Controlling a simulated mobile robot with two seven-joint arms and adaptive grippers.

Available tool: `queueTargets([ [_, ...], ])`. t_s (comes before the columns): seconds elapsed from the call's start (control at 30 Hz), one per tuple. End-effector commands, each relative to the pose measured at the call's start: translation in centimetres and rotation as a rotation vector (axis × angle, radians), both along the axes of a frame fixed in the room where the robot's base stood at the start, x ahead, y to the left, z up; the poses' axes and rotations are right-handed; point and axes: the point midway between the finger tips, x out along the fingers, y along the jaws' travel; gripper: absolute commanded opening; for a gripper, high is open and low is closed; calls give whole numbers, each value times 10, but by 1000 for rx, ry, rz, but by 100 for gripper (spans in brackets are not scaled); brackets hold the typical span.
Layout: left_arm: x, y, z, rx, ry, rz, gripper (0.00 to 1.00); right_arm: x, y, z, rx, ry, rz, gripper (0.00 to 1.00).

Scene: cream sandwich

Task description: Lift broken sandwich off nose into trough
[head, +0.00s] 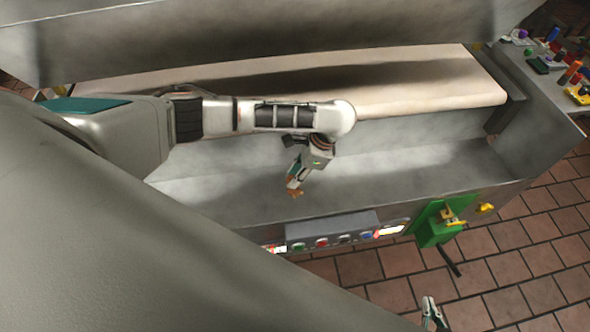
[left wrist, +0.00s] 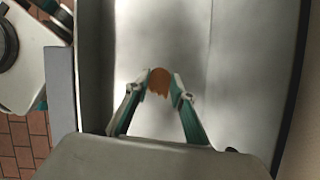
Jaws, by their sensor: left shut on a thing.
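My left gripper (head: 294,187) hangs over the grey metal trough (head: 400,180). It is shut on a brown piece of broken sandwich (head: 297,193), which shows between the fingertips in the left wrist view (left wrist: 159,82). One edge of the piece is jagged. Bare trough floor shows around the piece in the wrist view. The cream-coloured belt (head: 430,85) ends in a rounded nose (head: 440,107) above and behind the trough. No sandwich shows on the visible part of the nose; my left arm hides some of it. My right gripper (head: 432,310) is at the bottom edge, apart from everything, its fingers too small to judge.
A control panel (head: 333,230) with buttons runs along the trough's front. A green box (head: 432,222) with a yellow switch hangs to its right. Coloured items stand on a side surface (head: 556,75) at upper right. A large metal cover overhangs the belt.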

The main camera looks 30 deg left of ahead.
Motion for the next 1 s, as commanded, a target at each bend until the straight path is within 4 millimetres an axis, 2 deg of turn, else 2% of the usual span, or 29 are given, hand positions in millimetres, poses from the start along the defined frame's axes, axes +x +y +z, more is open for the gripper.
queueTargets([
  [0.33, 0, 0, -3, 0, 0, 1, 16, 4, 3, 2, 8, -6, -5, 0],
  [0.4, 0, 0, -3, 0, 0, 1, 39, 4, 3, 3, 7, -7, -5, 0],
  [0.43, 0, 0, -3, 0, 0, 1, 43, 4, 3, 3, 7, -7, -5, 0],
  [0.8, 1, -1, -1, 0, -1, 0, 43, 2, -2, 1, -3, -3, 0, 0],
  [1.0, 7, -9, 21, -1, -4, -1, 43, 2, -1, 2, 0, -4, -1, 0],
])
